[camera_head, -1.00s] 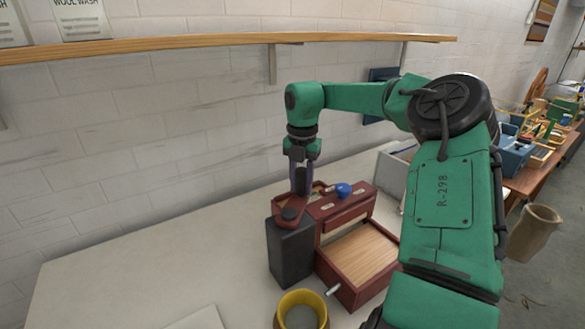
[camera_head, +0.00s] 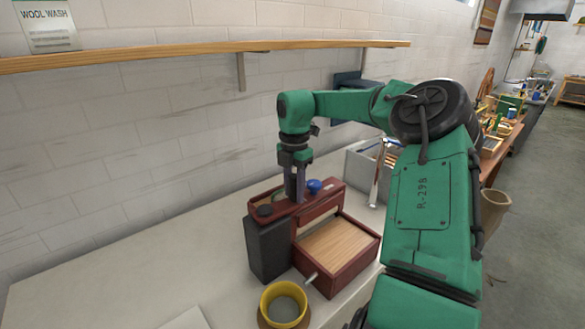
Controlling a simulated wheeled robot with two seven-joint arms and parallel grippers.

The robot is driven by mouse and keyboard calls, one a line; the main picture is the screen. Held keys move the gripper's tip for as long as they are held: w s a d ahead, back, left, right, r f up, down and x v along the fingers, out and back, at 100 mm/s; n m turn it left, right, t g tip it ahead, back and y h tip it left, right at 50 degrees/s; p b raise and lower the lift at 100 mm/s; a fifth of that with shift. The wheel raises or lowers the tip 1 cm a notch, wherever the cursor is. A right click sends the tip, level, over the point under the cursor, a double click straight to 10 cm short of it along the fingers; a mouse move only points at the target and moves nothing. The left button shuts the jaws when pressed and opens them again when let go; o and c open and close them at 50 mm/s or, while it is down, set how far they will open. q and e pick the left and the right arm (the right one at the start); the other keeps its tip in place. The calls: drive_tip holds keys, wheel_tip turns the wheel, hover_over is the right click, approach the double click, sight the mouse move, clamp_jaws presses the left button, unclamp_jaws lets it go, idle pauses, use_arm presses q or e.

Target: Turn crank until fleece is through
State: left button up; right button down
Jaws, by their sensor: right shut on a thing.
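A dark red machine (camera_head: 323,208) with a black box (camera_head: 269,247) on its left side stands on the pale table. A crank with a black hub (camera_head: 265,210) lies on top of the black box. My right gripper (camera_head: 293,199) points down just right of the hub and is shut on what looks like the crank's handle, which the fingers mostly hide. A wood-floored tray (camera_head: 338,243) sits at the machine's front. I cannot make out any fleece for certain. My left gripper is out of view.
A yellow-rimmed pot (camera_head: 285,304) stands close in front of the machine. A blue knob (camera_head: 314,187) sits on the machine's top. A grey bin (camera_head: 362,170) stands behind right. A shelf (camera_head: 190,53) runs along the wall. The table's left side is mostly clear.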

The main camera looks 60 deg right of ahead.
drive_tip(key=shift+s+a, duration=0.1)
drive_tip(key=shift+s, duration=0.05)
idle(0.3)
drive_tip(key=c, duration=0.5)
unclamp_jaws()
drive_tip(key=shift+c, duration=0.2)
drive_tip(key=shift+r, duration=0.1)
drive_tip(key=shift+r, duration=0.3)
wheel_tip(320, 180, up, 14)
drive_tip(key=shift+f, duration=0.1)
